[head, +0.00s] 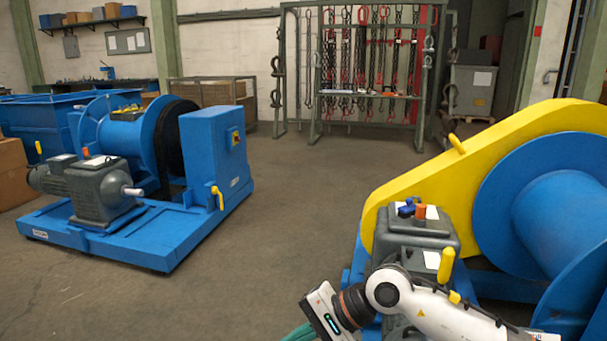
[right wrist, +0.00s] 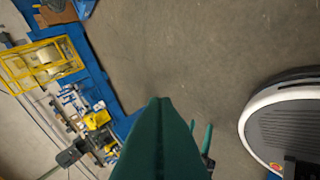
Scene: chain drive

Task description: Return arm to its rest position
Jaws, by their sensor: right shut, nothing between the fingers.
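My right arm enters the head view at the lower right. Its gripper (head: 300,334) is partly cut off by the bottom edge, with only a bit of the green fingers showing. In the right wrist view the green fingers of my right gripper (right wrist: 160,102) are pressed together, with nothing between them, above bare floor. Two small green prongs behind them look like my left gripper (right wrist: 201,126), partly hidden, so its opening is unclear. My left arm does not show in the head view.
A winch with a yellow chain guard (head: 480,150), blue drum (head: 560,210) and grey gearbox (head: 415,236) stands close by my right arm. Another blue winch (head: 215,150) stands at left. A chain rack (head: 365,75) is at the back. The floor (head: 290,220) between is clear.

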